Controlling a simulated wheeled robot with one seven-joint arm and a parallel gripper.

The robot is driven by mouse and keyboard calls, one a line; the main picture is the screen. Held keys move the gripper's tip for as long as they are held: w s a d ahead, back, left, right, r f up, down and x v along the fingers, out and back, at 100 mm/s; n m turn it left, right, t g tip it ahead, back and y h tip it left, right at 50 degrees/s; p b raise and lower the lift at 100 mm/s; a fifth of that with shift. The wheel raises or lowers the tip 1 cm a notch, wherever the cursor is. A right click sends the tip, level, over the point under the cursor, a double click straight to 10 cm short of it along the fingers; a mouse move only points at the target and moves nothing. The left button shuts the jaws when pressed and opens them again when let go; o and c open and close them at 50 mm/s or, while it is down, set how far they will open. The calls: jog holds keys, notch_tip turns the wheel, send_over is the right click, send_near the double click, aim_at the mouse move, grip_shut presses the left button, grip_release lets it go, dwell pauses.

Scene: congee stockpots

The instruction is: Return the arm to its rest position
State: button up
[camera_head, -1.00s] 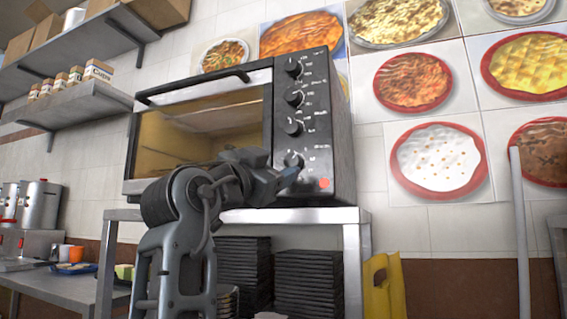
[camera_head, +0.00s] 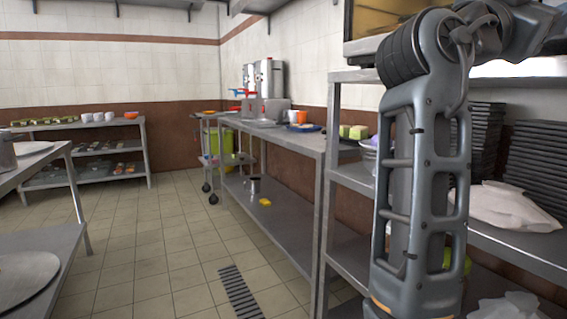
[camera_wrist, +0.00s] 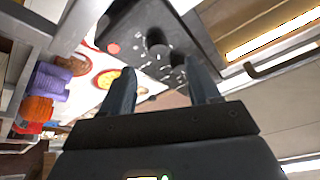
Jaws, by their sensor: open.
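My arm stands at the right of the head view, in front of a metal shelf unit (camera_head: 345,76). Its upper part bends to the right and leaves the frame at the top right, so the gripper is outside that view. In the wrist view my gripper (camera_wrist: 163,82) shows two dark fingers, spread apart with nothing between them. In the head view only a lower corner of the oven (camera_head: 385,42) shows, partly hidden by my arm.
A long steel table (camera_head: 290,137) holds stockpots (camera_head: 268,78) along the right wall. A shelf table (camera_head: 105,126) stands at the back left, and another table (camera_head: 50,158) at the near left. The tiled floor (camera_head: 150,240) between them is clear. Black trays (camera_head: 535,150) are stacked behind my arm.

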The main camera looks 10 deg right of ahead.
jog(key=w+a+f+n+t+y, duration=0.25)
jog(key=f+n+t+y, duration=0.4)
jog(key=f, duration=0.75)
jog(key=w+a+f+n+t+y, duration=0.25)
jog(key=f+n+t, duration=0.45)
jog(key=f+n, duration=0.55)
jog(key=s+a+f+n+y, duration=0.25)
jog(key=s+f+y, duration=0.35)
jog(key=f, duration=0.5)
jog(key=s+a+f+n+y, duration=0.2)
jog(key=s+a+f+y, duration=0.2)
jog(key=s+f, duration=0.55)
jog(key=s+a+f+m+g+y, duration=0.1)
jog(key=s+a+f+g+y, duration=0.1)
jog(key=s, duration=1.1)
jog(key=s+a+f+m+g+y, duration=0.1)
jog(key=s+a, duration=0.1)
jog(key=s, duration=1.2)
notch_tip(320, 180, up, 22)
jog(key=p, duration=2.2)
jog(key=shift+w+d+p, duration=0.25)
jog(key=shift+w+p, duration=0.05)
jog(key=shift+p, duration=0.1)
